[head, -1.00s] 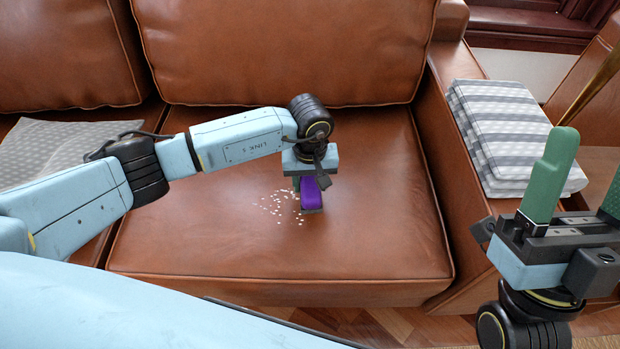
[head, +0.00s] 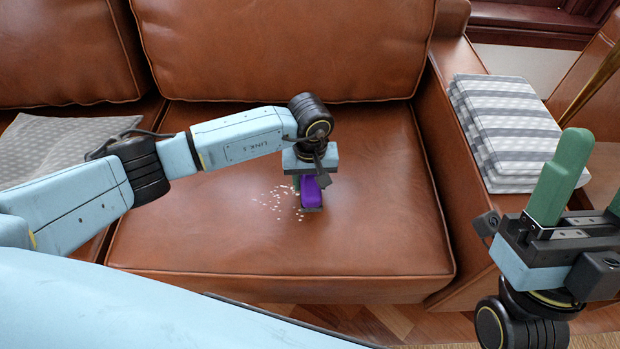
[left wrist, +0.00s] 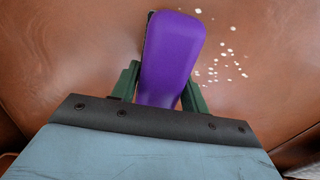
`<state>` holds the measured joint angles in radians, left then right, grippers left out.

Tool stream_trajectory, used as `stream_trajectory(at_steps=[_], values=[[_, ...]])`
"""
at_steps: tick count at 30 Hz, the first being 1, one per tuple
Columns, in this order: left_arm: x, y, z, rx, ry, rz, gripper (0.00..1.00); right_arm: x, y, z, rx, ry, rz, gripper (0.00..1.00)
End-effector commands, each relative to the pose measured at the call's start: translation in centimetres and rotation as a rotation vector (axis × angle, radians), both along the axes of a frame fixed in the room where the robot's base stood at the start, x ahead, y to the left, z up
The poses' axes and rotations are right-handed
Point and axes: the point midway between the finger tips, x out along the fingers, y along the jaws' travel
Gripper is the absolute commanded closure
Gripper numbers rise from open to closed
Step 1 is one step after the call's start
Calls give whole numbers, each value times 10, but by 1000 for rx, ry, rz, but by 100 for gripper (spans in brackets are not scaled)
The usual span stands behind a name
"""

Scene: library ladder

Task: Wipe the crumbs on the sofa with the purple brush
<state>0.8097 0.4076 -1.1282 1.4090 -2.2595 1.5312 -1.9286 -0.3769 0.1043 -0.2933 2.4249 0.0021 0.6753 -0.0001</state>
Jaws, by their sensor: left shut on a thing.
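The purple brush (head: 311,191) is held by my left gripper (head: 303,178), low over the brown leather sofa seat (head: 200,237). In the left wrist view the brush (left wrist: 172,55) sits between the green fingers of the gripper (left wrist: 158,88), which are shut on it. I cannot tell whether the bristles touch the leather. The white crumbs (head: 280,199) lie scattered just left of the brush; in the left wrist view the crumbs (left wrist: 232,55) show to its right. My right gripper (head: 594,185) is open at the right edge, away from the sofa seat, with one finger partly cut off.
A striped folded blanket (head: 510,125) lies on the sofa's right armrest (head: 445,130). A grey patterned cloth (head: 45,150) lies on the left seat. The sofa backrest (head: 285,50) rises behind. The seat right of the brush is clear.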

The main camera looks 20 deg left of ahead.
Motion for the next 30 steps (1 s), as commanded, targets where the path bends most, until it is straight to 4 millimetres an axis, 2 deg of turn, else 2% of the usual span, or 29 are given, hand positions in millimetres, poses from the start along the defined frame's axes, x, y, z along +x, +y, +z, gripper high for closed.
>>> stream_trajectory(at_steps=[24, 30], values=[[0, 0, -17, -1, 0, 0, 80, 0, 0, -10, 0, 0, 0, 38], [-1, 5, -15, 0, 0, 1, 80, 0, 0, -7, 0, 0, 0, 38]])
